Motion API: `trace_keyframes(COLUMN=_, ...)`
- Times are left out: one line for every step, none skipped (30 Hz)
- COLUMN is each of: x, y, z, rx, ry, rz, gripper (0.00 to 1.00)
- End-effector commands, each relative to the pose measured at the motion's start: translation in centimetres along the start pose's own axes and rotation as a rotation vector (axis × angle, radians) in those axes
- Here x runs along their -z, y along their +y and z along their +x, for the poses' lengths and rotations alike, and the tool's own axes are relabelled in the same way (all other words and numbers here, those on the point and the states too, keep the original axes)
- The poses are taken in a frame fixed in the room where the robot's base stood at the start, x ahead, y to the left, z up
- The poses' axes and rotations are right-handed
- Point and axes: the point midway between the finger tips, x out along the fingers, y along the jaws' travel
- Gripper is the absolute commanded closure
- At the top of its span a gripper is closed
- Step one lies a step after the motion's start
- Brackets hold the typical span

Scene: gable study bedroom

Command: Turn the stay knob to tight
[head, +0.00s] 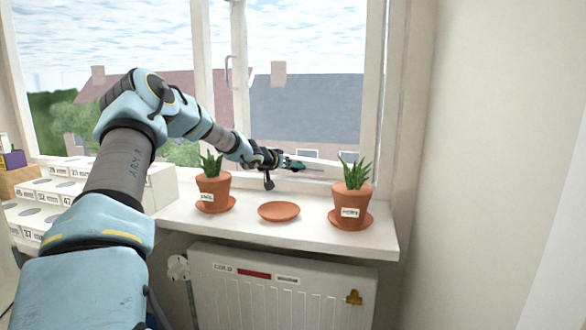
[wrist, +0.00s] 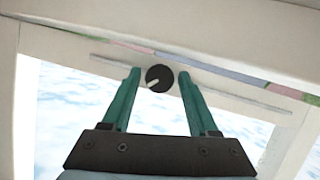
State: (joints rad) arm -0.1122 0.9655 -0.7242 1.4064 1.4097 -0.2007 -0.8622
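The stay knob (wrist: 159,78) is a small round black knob with a white pointer line. In the wrist view it sits on the white window frame beside a thin grey bar (wrist: 235,101). Its pointer points to the lower left in that view. My gripper (wrist: 159,74) has its two teal fingers apart, one on each side of the knob, with a visible gap on both sides. Whether the fingertips reach down to the knob's depth I cannot tell. In the head view my gripper (head: 291,163) is at the window's lower frame, and the knob cannot be made out there.
Below my gripper, the white sill (head: 300,228) holds a left potted plant (head: 213,190), an empty terracotta saucer (head: 278,211) and a right potted plant (head: 351,204). A radiator (head: 290,290) is under the sill. White labelled boxes (head: 60,188) stand at the left.

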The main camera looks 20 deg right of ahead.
Motion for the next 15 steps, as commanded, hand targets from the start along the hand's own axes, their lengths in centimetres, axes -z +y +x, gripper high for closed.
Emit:
trace_keyframes(x=0.00, y=0.00, z=-0.01, rx=0.000, ry=0.000, rz=0.000, gripper=0.47)
trace_keyframes(x=0.00, y=0.00, z=-0.01, rx=0.000, ry=0.000, rz=0.000, gripper=0.50)
trace_keyframes(x=0.00, y=0.00, z=-0.01, rx=0.000, ry=0.000, rz=0.000, gripper=0.55)
trace_keyframes(x=0.01, y=0.00, z=-0.01, rx=0.000, ry=0.000, rz=0.000, gripper=0.58)
trace_keyframes(x=0.01, y=0.00, z=-0.01, rx=0.000, ry=0.000, rz=0.000, gripper=0.61)
trace_keyframes(x=0.01, y=0.00, z=-0.02, rx=0.000, ry=0.000, rz=0.000, gripper=0.66)
trace_keyframes(x=0.01, y=0.00, z=-0.02, rx=0.000, ry=0.000, rz=0.000, gripper=0.69)
trace_keyframes(x=0.01, y=0.00, z=-0.02, rx=0.000, ry=0.000, rz=0.000, gripper=0.73)
trace_keyframes(x=0.01, y=0.00, z=-0.02, rx=0.000, ry=0.000, rz=0.000, gripper=0.77)
trace_keyframes(x=0.01, y=0.00, z=-0.02, rx=0.000, ry=0.000, rz=0.000, gripper=0.80)
trace_keyframes(x=0.01, y=0.00, z=-0.02, rx=0.000, ry=0.000, rz=0.000, gripper=0.84)
trace_keyframes(x=0.01, y=0.00, z=-0.02, rx=0.000, ry=0.000, rz=0.000, gripper=0.88)
trace_keyframes(x=0.01, y=0.00, z=-0.02, rx=0.000, ry=0.000, rz=0.000, gripper=0.92)
trace_keyframes(x=0.01, y=0.01, z=-0.02, rx=0.000, ry=0.000, rz=0.000, gripper=0.95)
trace_keyframes(x=0.01, y=0.01, z=-0.02, rx=0.000, ry=0.000, rz=0.000, gripper=1.00)
